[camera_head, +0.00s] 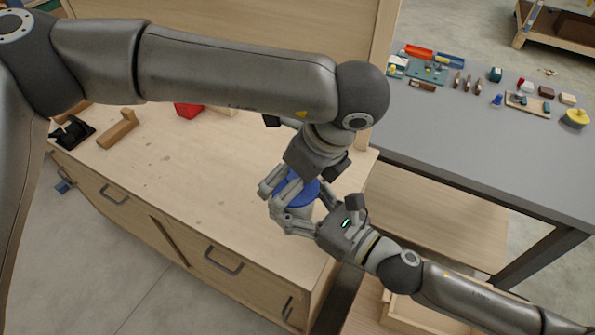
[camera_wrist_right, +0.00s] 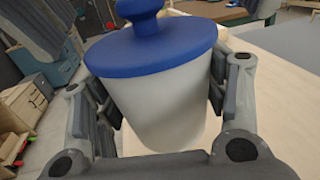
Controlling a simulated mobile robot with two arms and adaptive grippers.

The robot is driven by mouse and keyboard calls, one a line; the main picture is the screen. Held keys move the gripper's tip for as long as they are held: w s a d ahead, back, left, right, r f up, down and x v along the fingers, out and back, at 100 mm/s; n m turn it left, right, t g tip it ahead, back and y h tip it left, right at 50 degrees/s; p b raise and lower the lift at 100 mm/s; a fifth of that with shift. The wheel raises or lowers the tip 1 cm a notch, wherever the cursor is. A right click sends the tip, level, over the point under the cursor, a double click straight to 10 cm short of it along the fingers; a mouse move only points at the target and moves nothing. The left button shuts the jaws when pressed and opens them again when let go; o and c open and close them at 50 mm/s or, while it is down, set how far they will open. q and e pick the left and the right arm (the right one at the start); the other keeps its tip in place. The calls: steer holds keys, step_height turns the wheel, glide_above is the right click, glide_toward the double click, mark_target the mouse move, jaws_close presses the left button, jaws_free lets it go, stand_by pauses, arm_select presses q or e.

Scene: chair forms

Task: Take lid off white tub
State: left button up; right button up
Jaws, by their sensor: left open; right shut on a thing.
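The white tub (camera_wrist_right: 160,108) is upright, with its blue lid (camera_wrist_right: 150,50) seated on top and a blue knob (camera_wrist_right: 140,10) on the lid. My right gripper (camera_wrist_right: 165,95) is shut on the tub's sides, below the lid. In the head view the lid (camera_head: 308,191) and a bit of the tub (camera_head: 299,211) show between my two grippers, over the bench's right end. My left gripper (camera_head: 290,186) is open and comes down over the lid. It partly hides the lid and all of the knob there. I cannot tell whether it touches the knob.
The wooden bench (camera_head: 190,170) has a clear middle; a wooden block (camera_head: 118,130), a black item (camera_head: 72,132) and a red box (camera_head: 188,110) lie toward its left and back. A grey table (camera_head: 460,125) with several small tools stands at the right.

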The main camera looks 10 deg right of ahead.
arm_select(q)
steer(key=shift+c, duration=0.2)
steer(key=c, duration=1.1)
steer(key=shift+r, duration=0.25)
steer(key=shift+c, duration=0.8)
steer(key=shift+r, duration=0.15)
steer(key=shift+r, duration=0.1)
steer(key=shift+c, duration=0.7)
steer(key=shift+r, duration=0.15)
jaws_close()
steer(key=shift+r, duration=0.75)
